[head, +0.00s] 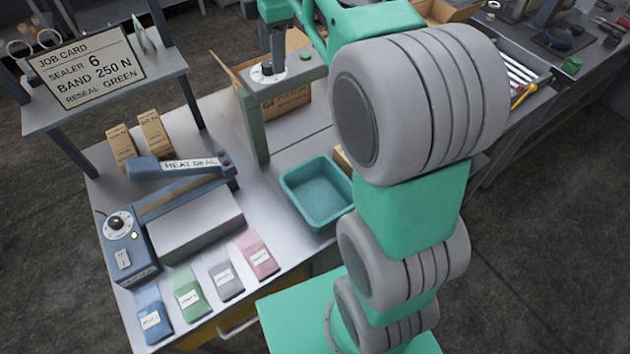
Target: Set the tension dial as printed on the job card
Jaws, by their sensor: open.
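The job card (87,67) stands on a grey shelf and reads "SEALER 6, BAND 250 N, RESEAL GREEN". A white dial with a dark knob (267,72) sits on top of a grey arch at the back of the bench; this seems to be the tension dial. Its markings are too small to read. My gripper (271,56) is at this dial, pointing down, with its dark fingers open. I cannot tell whether they touch or surround the knob. My arm comes in from the right and covers part of the bench.
A heat sealer (200,220) with its own dial (118,222) stands at left. Several coloured packets (188,297) lie along the front edge. A teal tray (318,192) is near the middle. Cardboard boxes (286,100) stand behind the arch.

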